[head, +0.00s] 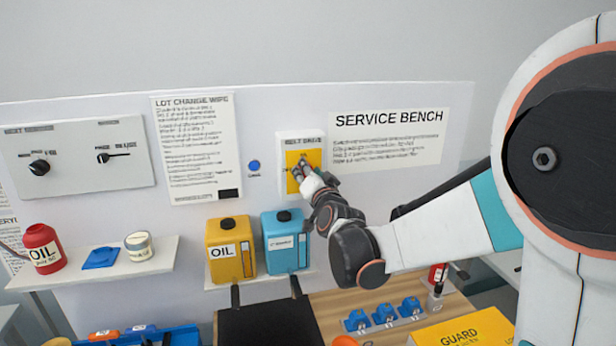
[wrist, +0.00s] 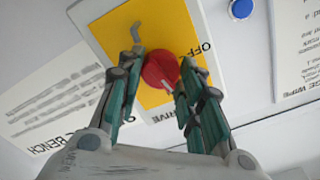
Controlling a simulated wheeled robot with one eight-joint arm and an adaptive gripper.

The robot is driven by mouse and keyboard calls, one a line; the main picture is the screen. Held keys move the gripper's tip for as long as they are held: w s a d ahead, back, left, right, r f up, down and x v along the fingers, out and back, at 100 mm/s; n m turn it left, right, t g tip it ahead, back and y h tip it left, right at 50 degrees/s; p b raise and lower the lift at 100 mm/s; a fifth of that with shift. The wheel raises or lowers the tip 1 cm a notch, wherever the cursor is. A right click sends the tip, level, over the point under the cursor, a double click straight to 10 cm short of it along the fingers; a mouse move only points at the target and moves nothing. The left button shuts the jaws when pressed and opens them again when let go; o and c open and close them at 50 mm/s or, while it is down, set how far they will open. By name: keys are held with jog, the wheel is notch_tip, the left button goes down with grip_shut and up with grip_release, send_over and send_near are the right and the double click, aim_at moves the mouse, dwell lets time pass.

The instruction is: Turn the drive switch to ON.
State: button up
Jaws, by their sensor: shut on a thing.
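The drive switch is a round red knob (wrist: 160,70) on a yellow plate (wrist: 178,22) in the wrist view. A pale mark shows near the knob's lower edge. Lettering beginning "OF" stands to the right of the knob, and "DRIVE" is partly visible below. My gripper (wrist: 164,76) is shut on the knob, one finger on each side. In the head view my gripper (head: 299,172) reaches the yellow plate (head: 313,157) on the white belt drive box (head: 287,142) and hides the knob. A grey hook-shaped part (wrist: 137,32) is on the plate.
A blue button (head: 254,165) is left of the box. A yellow oil can (head: 224,262) and a blue can (head: 283,255) stand on a shelf below. My arm covers the right side. Several blue parts (head: 384,314) and a yellow guard box (head: 470,330) are on the bench.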

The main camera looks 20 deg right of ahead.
jog(key=shift+m, duration=0.6)
jog(key=o, duration=1.1)
jog(key=shift+c, duration=0.2)
jog(key=shift+s, duration=0.1)
jog(key=s, duration=1.2)
